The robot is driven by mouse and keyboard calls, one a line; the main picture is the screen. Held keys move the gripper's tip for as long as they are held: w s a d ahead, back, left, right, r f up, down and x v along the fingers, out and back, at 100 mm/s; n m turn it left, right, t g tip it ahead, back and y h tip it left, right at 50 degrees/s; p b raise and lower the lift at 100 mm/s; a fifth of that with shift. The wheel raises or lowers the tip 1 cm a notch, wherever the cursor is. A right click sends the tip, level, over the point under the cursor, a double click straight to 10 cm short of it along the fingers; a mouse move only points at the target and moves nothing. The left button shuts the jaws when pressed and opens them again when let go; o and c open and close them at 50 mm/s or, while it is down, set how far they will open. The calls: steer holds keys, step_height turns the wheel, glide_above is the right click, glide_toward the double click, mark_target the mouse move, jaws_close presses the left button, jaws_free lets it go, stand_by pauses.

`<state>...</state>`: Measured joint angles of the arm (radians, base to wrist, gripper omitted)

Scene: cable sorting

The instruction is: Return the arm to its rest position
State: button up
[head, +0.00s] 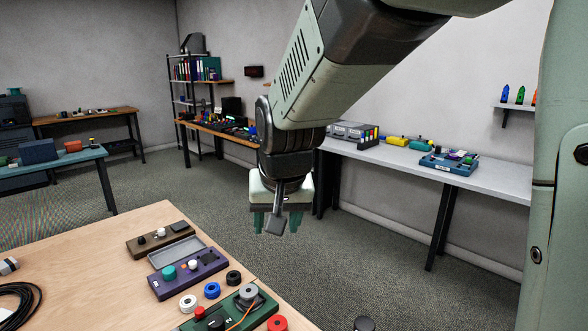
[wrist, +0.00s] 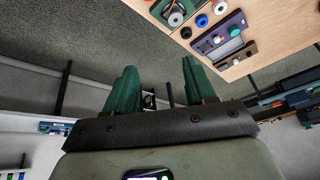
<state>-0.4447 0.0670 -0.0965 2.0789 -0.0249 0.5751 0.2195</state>
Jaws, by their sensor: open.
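My gripper (head: 277,222) hangs past the far right edge of the wooden table, above the grey carpet, fingers pointing down. In the wrist view its two green fingers (wrist: 158,88) stand wide apart with nothing between them. My arm comes in from the top right of the head view and bends down to the gripper. No object touches the fingers in either view.
The wooden table (head: 95,250) carries a purple box (head: 187,276), a brown box (head: 160,239), a green box (head: 236,313), several coloured rings and a black cable coil (head: 18,302). A white bench (head: 480,178) stands along the right wall. Carpet between is clear.

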steer(key=s+d+r, duration=0.3)
steer(key=s+d, duration=0.4)
steer(key=s, duration=0.3)
steer(key=s+d+r+m+t+h, duration=0.1)
steer(key=s+d+r, duration=0.2)
steer(key=s+d, duration=0.4)
steer(key=s, duration=0.4)
steer(key=shift+d, duration=0.15)
steer(key=shift+r, duration=0.15)
stand_by(0.4)
